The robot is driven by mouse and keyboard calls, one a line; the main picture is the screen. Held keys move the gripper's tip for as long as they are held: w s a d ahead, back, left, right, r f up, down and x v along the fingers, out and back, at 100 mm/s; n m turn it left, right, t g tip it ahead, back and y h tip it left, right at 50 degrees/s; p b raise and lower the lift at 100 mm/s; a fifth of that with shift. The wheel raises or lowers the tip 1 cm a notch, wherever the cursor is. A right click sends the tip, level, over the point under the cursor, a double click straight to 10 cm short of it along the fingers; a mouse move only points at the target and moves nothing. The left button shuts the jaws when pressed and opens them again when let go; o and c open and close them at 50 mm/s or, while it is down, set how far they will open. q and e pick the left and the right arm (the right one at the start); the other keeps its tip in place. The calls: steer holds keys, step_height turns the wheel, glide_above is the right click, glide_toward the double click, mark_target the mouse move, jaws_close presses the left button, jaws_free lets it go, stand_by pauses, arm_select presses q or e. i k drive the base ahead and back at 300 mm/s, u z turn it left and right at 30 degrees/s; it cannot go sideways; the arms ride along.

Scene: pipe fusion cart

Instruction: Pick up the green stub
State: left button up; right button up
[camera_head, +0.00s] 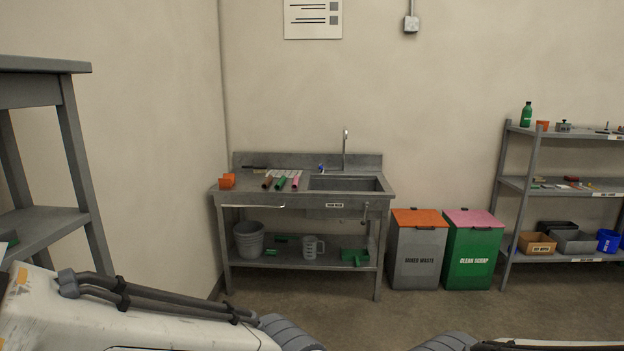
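A green stub (280,183) lies on the left part of the grey sink bench (240,190), in the middle distance. A brown stub (268,182) lies to its left and a pink stub (296,182) to its right. The bench stands against the back wall, well away from my arms. Parts of my two arms show along the bottom edge. Both grippers are out of the picture.
Two lidded bins (417,257) (473,257) and a shelf rack (520,190) stand to the right. A grey table (75,140) stands at left. The floor (400,313) before the bench is clear.

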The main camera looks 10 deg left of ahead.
mark_target(281, 181)
steer(key=i, duration=1.9)
steer(key=u, duration=0.4)
steer(key=i, duration=0.85)
steer(key=u, duration=0.3)
